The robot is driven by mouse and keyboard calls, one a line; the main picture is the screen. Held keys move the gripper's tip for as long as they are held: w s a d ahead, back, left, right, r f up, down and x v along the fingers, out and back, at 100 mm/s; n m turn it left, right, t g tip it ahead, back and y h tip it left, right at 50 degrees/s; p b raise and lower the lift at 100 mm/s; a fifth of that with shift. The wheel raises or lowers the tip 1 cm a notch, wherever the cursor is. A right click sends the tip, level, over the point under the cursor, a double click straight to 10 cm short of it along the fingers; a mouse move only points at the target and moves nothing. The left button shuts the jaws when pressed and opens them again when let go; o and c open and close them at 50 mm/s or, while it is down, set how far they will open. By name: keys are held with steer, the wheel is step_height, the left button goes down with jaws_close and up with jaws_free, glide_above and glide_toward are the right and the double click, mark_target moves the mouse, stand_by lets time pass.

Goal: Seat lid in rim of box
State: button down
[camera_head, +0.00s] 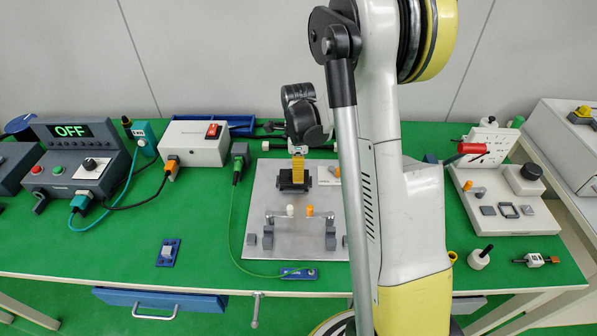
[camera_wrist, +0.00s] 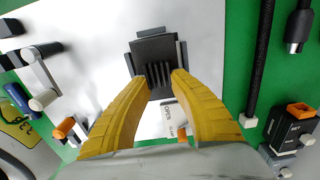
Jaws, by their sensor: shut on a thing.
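A small black box (camera_head: 294,185) stands on the silver plate, below my gripper (camera_head: 298,170). In the wrist view, the dark lid (camera_wrist: 155,50) is a flat piece with a ribbed part between the yellow fingertips of my gripper (camera_wrist: 160,75). The fingers are shut on this ribbed part. The lid appears to lie over the box, with grey edge pieces showing around it. Whether it sits level inside the rim cannot be told. The fingers hide its near part.
The silver plate (camera_head: 270,215) also carries a bar mechanism with white and orange knobs (camera_head: 308,211) in front of the box. A white label stands right of the box. A green cable (camera_head: 231,222) runs left of the plate. Device panels (camera_head: 75,165) stand farther left.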

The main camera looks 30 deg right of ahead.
steer(key=c, duration=1.2)
jaws_free()
steer(key=shift+f, duration=0.1)
steer(key=shift+o, duration=0.2)
step_height(320, 180, up, 12)
